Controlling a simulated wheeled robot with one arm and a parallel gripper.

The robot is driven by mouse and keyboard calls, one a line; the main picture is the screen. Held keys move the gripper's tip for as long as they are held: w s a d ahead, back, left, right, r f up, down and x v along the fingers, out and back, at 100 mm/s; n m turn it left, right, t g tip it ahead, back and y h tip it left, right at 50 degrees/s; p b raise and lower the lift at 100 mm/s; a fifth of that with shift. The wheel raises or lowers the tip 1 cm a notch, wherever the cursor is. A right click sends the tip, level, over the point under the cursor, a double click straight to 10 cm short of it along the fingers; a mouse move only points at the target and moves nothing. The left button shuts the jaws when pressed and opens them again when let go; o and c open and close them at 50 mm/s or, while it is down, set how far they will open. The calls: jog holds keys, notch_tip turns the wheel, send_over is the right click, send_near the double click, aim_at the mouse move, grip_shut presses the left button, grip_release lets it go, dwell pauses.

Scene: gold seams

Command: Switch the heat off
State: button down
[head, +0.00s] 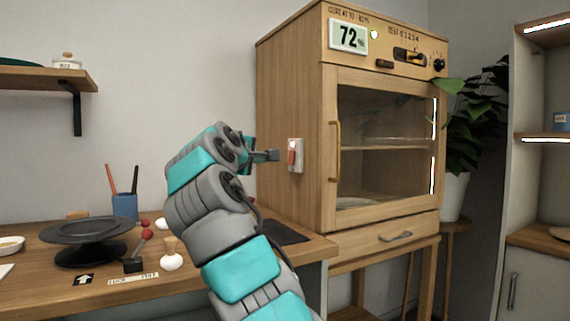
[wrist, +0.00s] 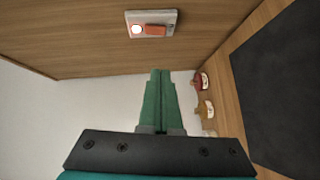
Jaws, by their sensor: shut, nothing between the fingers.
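A small light-coloured switch plate (head: 295,155) with a reddish rocker and a lit white lamp is on the left side wall of the wooden cabinet (head: 289,95). The switch plate also shows at the top of the wrist view (wrist: 152,23), lamp at left and rocker at right. My gripper (head: 274,155) is shut and empty, just left of the switch in the head view. In the wrist view my gripper's fingertips (wrist: 160,72) are together, below the switch, with a visible gap in the picture. The cabinet's display (head: 348,37) reads 72, with a green lamp beside it.
The cabinet has a glass door with a vertical handle (head: 336,150). A wooden table (head: 190,275) holds a dark turntable (head: 88,232), a blue cup with sticks (head: 124,206) and a dark mat (wrist: 285,85). Small jars (wrist: 204,108) stand near the wall. A plant (head: 470,115) is right of the cabinet.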

jog(key=shift+a, duration=0.2)
jog(key=p, duration=0.5)
send_near(291, 158)
jog(key=w+a+f, duration=0.1)
jog(key=w+a, duration=0.1)
jog(key=w, duration=0.3)
jog(key=shift+w+d+f, duration=0.2)
jog(key=shift+w+d, duration=0.25)
jog(key=shift+d, duration=0.1)
jog(key=shift+w+d+f, duration=0.25)
jog(key=shift+w+d, duration=0.2)
jog(key=shift+d, duration=0.05)
jog(key=shift+f, duration=0.1)
